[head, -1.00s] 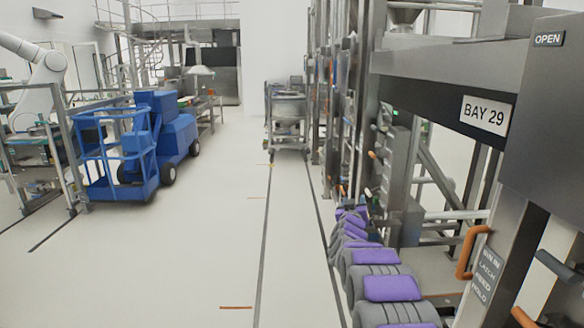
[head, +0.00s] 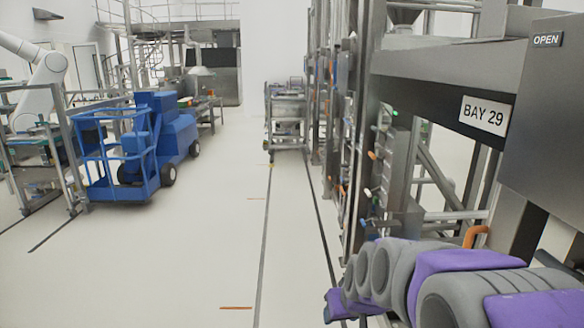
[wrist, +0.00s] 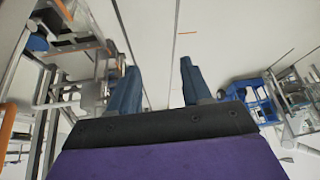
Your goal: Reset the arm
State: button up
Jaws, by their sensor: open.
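My gripper (wrist: 159,66) shows in the wrist view as two blue-grey fingers held well apart with only floor between them. It is open and holds nothing. In the head view my purple and grey arm lies across the lower right, and I cannot make out the gripper's fingertips there. The arm passes in front of the bay frame at the right and hides most of an orange handle (head: 475,236) on it.
A bay frame with a "BAY 29" sign (head: 486,115) and an "OPEN" panel (head: 545,100) stands close on the right. A blue lift vehicle (head: 133,143) stands at the left. A metal cart (head: 288,115) stands further back. The floor (head: 190,230) between is clear.

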jog(key=s+d+f+g, duration=0.1)
jog(key=s+g, duration=0.1)
jog(key=s, duration=0.8)
jog(key=s+d+f+m+g+h, duration=0.1)
jog(key=s+g, duration=0.1)
jog(key=s, duration=0.9)
jog(key=s+d+f+g, duration=0.1)
jog(key=s+g, duration=0.2)
jog(key=s, duration=0.7)
jog(key=shift+s+d+f+m, duration=0.15)
jog(key=shift+d+f+m, duration=0.15)
jog(key=shift+f+m, duration=0.1)
jog(key=shift+c, duration=0.6)
